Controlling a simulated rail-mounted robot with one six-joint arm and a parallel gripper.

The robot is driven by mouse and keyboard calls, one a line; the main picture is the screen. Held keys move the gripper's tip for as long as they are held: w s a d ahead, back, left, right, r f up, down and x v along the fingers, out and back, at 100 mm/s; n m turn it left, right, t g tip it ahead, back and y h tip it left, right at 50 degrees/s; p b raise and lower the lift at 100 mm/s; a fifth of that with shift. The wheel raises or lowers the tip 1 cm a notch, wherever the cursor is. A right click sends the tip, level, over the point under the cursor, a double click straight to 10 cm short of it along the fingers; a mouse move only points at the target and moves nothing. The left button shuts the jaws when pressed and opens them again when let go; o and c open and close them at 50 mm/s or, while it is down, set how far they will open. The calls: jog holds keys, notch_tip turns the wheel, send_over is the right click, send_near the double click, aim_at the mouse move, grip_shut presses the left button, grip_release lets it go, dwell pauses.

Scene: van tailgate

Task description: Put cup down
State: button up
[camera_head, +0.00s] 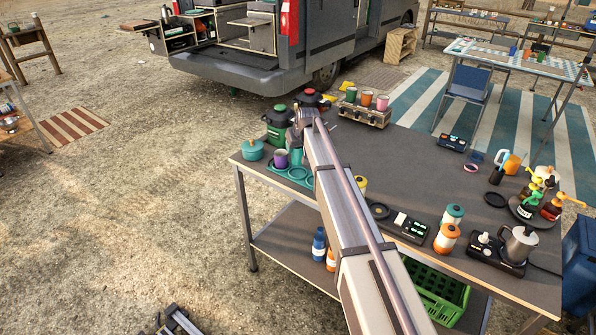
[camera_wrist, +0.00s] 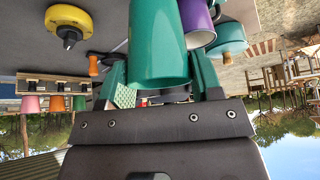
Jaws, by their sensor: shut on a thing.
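A teal-green cup (camera_wrist: 158,45) is held between the fingers of my gripper (camera_wrist: 160,82) in the wrist view. In the head view my gripper (camera_head: 303,124) is over the far left part of the grey table (camera_head: 385,165), and my arm hides much of it. The teal cup (camera_head: 297,157) shows only partly there, close beside a purple cup (camera_head: 280,158). The purple cup also shows in the wrist view (camera_wrist: 196,20). A teal tray with round rings (camera_head: 297,174) lies just below these cups. I cannot tell whether the held cup touches it.
A teal pot (camera_head: 253,149) stands left of the purple cup, near the table's left edge. A rack of coloured cups (camera_head: 364,112) stands at the far edge. The table middle right of my arm is fairly clear.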

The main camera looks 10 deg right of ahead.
aim_at(298, 158)
notch_tip(298, 158, down, 6)
jog(key=b, duration=0.4)
jog(key=shift+r, duration=0.5)
jog(key=shift+c, duration=0.4)
jog(key=shift+f, duration=0.3)
jog(key=o, duration=1)
jog(key=shift+r, duration=0.1)
jog(key=shift+r+p, duration=0.2)
jog(key=shift+p, duration=0.15)
jog(key=p+v, duration=1.1)
jog(key=v, duration=0.1)
jog(key=s+g, duration=0.2)
jog(key=s, duration=1.1)
jog(key=s+f+m+g, duration=0.1)
jog(key=s+g, duration=0.1)
jog(key=s, duration=1.1)
jog(key=s+a+f+m+g+h, duration=0.1)
jog(key=s+g, duration=0.1)
jog(key=s, duration=1.1)
jog(key=shift+s+f+b, duration=0.1)
jog(key=shift+s+b, duration=0.15)
jog(key=shift+b, duration=0.1)
